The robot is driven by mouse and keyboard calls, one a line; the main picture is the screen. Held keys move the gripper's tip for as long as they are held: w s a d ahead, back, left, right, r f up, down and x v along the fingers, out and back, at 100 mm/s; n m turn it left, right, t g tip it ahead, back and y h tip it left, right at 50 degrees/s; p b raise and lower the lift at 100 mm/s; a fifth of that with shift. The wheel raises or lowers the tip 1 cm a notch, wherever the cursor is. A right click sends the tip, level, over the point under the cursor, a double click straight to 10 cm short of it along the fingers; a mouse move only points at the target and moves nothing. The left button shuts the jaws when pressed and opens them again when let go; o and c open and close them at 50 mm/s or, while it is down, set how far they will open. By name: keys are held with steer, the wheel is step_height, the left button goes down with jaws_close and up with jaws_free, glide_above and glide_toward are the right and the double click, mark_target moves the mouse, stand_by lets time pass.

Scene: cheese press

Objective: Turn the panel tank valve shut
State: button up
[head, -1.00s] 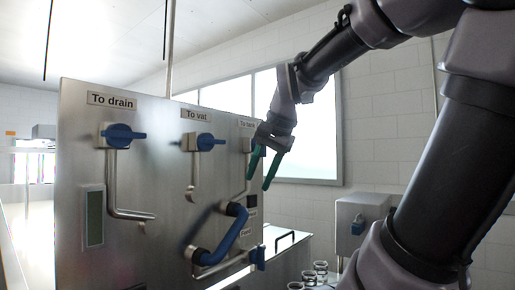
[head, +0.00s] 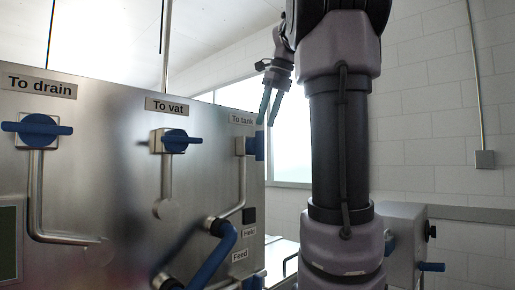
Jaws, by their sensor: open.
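The tank valve (head: 256,147) is a blue handle on a metal body below the "To tank" label (head: 242,119), near the right edge of the steel panel (head: 110,130). Its handle looks upright, seen nearly edge-on. My gripper (head: 268,121) has teal fingers that point down, apart and empty. The fingertips appear just above and right of the tank handle, with a small gap in the picture; the depth between them is unclear. My arm hides the area right of the gripper.
The "To drain" valve (head: 37,129) and "To vat" valve (head: 175,141) have roughly level blue handles. A blue-gripped bent pipe (head: 214,256) sticks out low on the panel beside the "Feed" label (head: 240,254). A grey box (head: 400,228) with a blue handle (head: 432,267) stands at right.

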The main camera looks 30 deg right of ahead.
mark_target(256, 153)
steer(key=x, duration=0.9)
steer(key=shift+w+f, duration=0.1)
steer(key=shift+f, duration=0.1)
steer(key=shift+c, duration=0.3)
jaws_close()
